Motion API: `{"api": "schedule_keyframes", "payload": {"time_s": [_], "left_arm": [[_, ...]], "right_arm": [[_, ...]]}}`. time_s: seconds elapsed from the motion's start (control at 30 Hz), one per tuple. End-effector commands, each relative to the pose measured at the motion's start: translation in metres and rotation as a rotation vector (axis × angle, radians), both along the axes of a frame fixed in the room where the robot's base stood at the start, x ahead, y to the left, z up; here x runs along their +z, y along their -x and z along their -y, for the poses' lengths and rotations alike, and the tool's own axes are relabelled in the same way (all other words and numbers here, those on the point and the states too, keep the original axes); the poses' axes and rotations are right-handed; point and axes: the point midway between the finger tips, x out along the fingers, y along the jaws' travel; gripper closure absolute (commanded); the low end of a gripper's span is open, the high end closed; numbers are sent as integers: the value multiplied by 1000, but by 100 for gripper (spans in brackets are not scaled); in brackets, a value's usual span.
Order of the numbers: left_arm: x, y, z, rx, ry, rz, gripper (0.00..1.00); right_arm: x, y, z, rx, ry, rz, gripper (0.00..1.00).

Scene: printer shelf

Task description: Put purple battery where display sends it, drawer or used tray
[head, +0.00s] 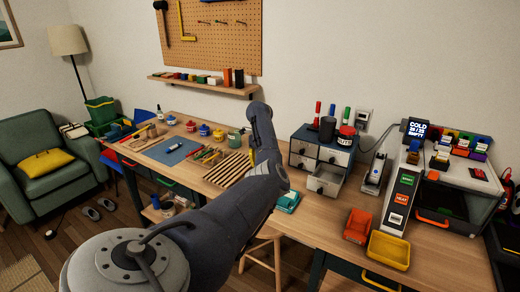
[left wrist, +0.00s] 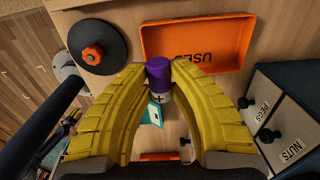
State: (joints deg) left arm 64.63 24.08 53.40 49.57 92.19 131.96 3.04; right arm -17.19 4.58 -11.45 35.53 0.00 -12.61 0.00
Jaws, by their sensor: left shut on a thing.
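My left gripper (left wrist: 168,85) is shut on the purple battery (left wrist: 158,70), which has a pale lower end and sits between the yellow fingertips. In the head view my arm hides the gripper and the battery. The orange tray marked USED (left wrist: 238,62) lies beyond the battery in the left wrist view, apart from it. The drawer cabinet (head: 302,148) has one drawer (head: 325,181) pulled out. The display (head: 419,129) appears to read COLD, a line of numbers, then EMPTY. My right gripper is not in view.
A yellow tray (head: 388,250) sits at the table's front edge. The printer (head: 450,185) stands at the right, with a small charger-like device (head: 375,175) beside it. A teal object (head: 288,201) lies near my arm. Bare wood (head: 310,222) separates it from the trays.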

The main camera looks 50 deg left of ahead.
Motion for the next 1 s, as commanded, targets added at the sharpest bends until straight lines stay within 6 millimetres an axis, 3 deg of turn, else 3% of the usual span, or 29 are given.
{"api": "schedule_keyframes", "payload": {"time_s": [0.1, 0.37, 0.63, 1.0], "left_arm": [[-14, 0, 0, -1, 0, -1, 100], [-28, 0, 0, -1, 0, -1, 100], [-59, 1, 0, -1, 1, -3, 100], [-64, 0, 0, 0, 0, 0, 100]], "right_arm": [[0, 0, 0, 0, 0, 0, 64], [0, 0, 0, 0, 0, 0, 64], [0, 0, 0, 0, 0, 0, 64], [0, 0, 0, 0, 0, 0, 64]]}}
